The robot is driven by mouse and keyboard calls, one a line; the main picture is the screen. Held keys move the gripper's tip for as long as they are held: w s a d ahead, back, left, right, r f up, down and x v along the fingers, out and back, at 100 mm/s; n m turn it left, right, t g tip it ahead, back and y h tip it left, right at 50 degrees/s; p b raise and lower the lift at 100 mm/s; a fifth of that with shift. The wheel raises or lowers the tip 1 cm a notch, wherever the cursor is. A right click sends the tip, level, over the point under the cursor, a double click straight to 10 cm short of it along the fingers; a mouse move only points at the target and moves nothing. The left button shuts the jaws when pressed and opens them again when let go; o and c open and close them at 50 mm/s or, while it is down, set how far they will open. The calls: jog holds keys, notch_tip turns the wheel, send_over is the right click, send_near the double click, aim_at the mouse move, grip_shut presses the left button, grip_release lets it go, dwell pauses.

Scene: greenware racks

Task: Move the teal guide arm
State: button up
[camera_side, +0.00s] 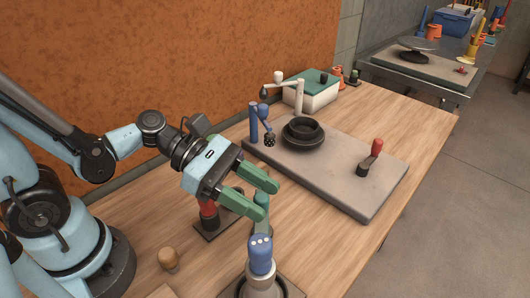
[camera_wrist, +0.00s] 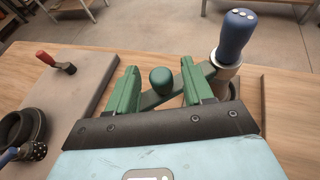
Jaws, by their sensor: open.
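The teal guide arm shows as a rounded teal knob (camera_wrist: 162,80) on a flat grey bar, which runs right toward a metal post with a blue top (camera_wrist: 236,36). In the side view the teal knob (camera_side: 261,200) is partly hidden by a finger, and the blue-topped post (camera_side: 260,256) stands in front of it. My gripper (camera_side: 267,197) is open, its two green fingers reaching over the knob. In the wrist view the knob is between the fingers of my gripper (camera_wrist: 159,70), with a visible gap on each side.
A grey slab (camera_side: 345,185) at the back holds a dark ring (camera_side: 303,136), a red-handled lever (camera_side: 375,150) and a blue post (camera_side: 253,124). A red-handled piece (camera_side: 208,212) and a wooden knob (camera_side: 168,259) stand near my gripper. The table's right side is bare.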

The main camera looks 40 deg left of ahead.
jog(key=shift+w+d+f, duration=0.15)
jog(key=shift+d+f, duration=0.05)
jog(key=shift+d, duration=0.3)
grip_shut()
